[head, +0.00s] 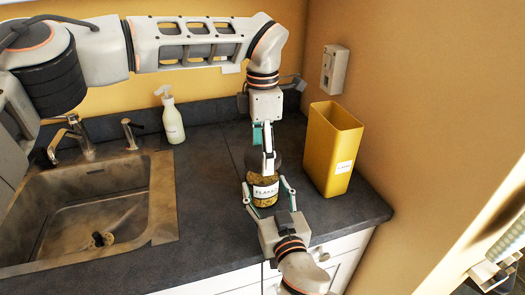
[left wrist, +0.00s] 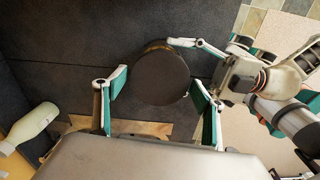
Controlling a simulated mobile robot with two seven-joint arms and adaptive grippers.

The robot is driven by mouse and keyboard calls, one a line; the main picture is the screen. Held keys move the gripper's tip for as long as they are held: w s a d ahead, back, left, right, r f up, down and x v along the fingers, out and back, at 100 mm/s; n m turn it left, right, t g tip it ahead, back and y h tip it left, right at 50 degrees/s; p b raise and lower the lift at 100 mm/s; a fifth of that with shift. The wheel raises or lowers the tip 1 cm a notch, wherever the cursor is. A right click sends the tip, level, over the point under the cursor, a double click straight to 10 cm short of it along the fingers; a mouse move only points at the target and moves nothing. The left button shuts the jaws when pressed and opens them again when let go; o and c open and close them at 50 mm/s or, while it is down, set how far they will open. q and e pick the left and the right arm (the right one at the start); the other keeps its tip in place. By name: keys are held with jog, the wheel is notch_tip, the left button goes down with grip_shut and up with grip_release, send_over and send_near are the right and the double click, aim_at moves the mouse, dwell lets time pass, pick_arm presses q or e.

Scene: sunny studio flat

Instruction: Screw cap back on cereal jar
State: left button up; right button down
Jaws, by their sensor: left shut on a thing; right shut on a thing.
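The cereal jar (head: 264,200) stands upright on the dark counter, with a pale label and yellow-brown flakes inside. My right gripper (head: 265,188) comes from the front edge, its fingers closed on the two sides of the jar body. A dark round cap (left wrist: 160,75) is at the jar's top, seen from above in the left wrist view. My left gripper (head: 268,160) points straight down over the jar and is shut on the cap. Its fingers partly hide the cap in the head view. I cannot tell whether the cap is threaded on.
A tall yellow container (head: 331,150) with a label stands right of the jar, near the wall. The counter (head: 205,185) between sink and jar is clear.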

pick_arm(q)
jog(key=o, duration=1.2)
jog(key=shift+r, duration=2.25)
jog(key=n, duration=0.2)
jog(key=r+n, duration=0.1)
jog(key=n, duration=0.3)
jog(key=r+n, duration=0.1)
jog(key=shift+n, duration=0.4)
jog(key=n, duration=0.2)
jog(key=r+n, duration=0.1)
jog(key=n, duration=0.4)
jog(key=shift+r, duration=0.25)
